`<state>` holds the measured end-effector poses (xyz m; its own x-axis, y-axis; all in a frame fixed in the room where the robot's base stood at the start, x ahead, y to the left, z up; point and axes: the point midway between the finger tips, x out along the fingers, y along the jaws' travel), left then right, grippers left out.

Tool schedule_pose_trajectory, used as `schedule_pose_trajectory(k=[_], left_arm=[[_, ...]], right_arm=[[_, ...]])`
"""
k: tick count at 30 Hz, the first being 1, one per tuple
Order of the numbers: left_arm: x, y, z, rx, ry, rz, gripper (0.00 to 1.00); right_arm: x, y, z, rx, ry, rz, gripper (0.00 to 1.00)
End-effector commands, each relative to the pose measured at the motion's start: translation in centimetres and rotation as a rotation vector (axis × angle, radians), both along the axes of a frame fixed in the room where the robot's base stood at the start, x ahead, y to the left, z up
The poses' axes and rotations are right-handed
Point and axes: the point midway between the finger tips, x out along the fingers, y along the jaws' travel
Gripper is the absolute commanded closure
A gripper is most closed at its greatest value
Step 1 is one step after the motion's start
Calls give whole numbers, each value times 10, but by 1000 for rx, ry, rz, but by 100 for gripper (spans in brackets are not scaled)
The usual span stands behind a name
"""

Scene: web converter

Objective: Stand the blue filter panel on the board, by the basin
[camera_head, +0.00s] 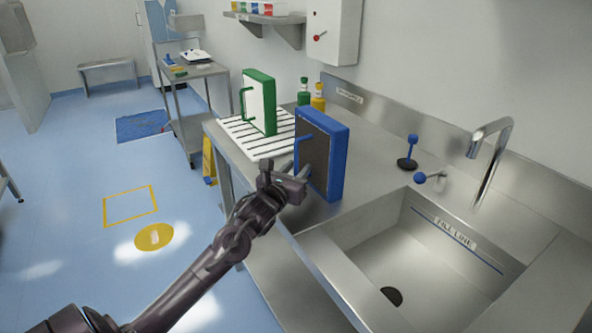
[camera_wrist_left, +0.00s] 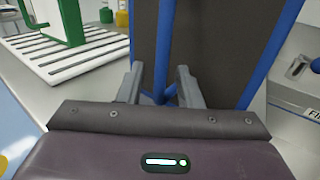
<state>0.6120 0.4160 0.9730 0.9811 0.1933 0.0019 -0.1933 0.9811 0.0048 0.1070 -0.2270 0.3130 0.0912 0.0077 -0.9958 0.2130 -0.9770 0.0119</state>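The blue filter panel (camera_head: 338,160) has a blue frame, a dark face and a blue handle. It is upright at the counter's front, between the white slatted board (camera_head: 238,130) and the basin (camera_head: 360,237). Its lower edge is partly hidden by my gripper, so I cannot tell exactly what it rests on. My left gripper (camera_head: 288,180) is at the panel's handle side. In the left wrist view, the fingers (camera_wrist_left: 158,88) are apart, with the blue handle (camera_wrist_left: 163,50) between them and gaps on both sides. My right gripper is out of view.
A green-framed panel (camera_head: 259,102) stands on the board's far part. Green and yellow bottles (camera_head: 318,98) stand behind. The counter behind the blue panel is clear.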

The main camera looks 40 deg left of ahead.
Motion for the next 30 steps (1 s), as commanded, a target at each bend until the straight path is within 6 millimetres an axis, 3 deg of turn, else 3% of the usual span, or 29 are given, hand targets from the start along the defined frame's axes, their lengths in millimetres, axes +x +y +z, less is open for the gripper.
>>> schedule_pose_trajectory(k=[11,24,30], left_arm=[[-7,-1,1,1,2,0,68],[-84,-17,0,0,4,-2,68],[-108,-21,1,-1,2,0,68]], right_arm=[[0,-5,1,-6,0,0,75],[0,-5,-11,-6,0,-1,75],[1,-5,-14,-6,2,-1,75]])
